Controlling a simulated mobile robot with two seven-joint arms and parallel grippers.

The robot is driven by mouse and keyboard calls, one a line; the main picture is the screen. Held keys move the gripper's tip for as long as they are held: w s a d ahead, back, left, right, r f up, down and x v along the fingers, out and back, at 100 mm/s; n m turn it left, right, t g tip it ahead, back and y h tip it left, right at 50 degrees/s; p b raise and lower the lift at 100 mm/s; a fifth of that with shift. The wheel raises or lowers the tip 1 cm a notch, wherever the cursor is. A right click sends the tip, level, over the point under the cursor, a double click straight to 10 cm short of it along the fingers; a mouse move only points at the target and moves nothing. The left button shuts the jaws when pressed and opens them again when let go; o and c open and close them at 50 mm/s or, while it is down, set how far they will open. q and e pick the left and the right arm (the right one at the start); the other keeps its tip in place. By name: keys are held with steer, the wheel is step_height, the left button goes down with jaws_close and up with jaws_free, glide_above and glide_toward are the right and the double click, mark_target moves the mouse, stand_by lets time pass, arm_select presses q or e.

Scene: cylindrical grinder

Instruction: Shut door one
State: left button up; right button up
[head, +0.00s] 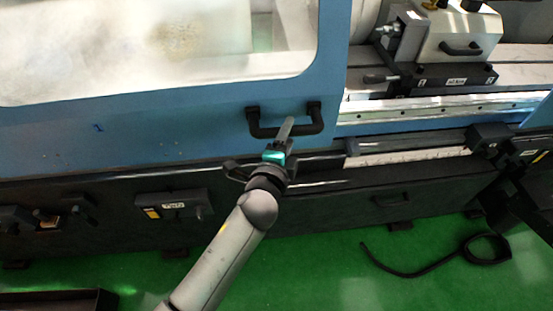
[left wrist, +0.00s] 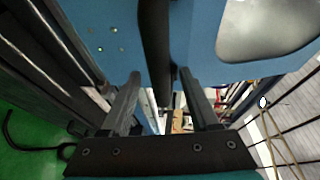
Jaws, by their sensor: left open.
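Door one (head: 200,120) is a blue sliding door with a large window and a small "1" mark (head: 99,127). Its right edge stands beside an open gap that shows the machine inside. Its black handle (head: 312,122) is near the lower right corner. My left gripper (head: 287,127) is at the handle, its fingers pointing up across the bar. In the left wrist view the two fingers (left wrist: 160,95) are spread, with the black handle bar (left wrist: 155,45) running between them. I cannot tell whether a finger touches the bar. My right gripper cannot be made out.
Right of the door, a workhead unit (head: 455,45) sits on the machine's bed. The dark machine base (head: 350,205) with small panels runs below the door. A black cable (head: 410,272) lies on the green floor (head: 330,285). A dark assembly juts out at right.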

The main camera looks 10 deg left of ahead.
arm_select(q)
steer(key=v, duration=1)
steer(key=shift+s, duration=0.1)
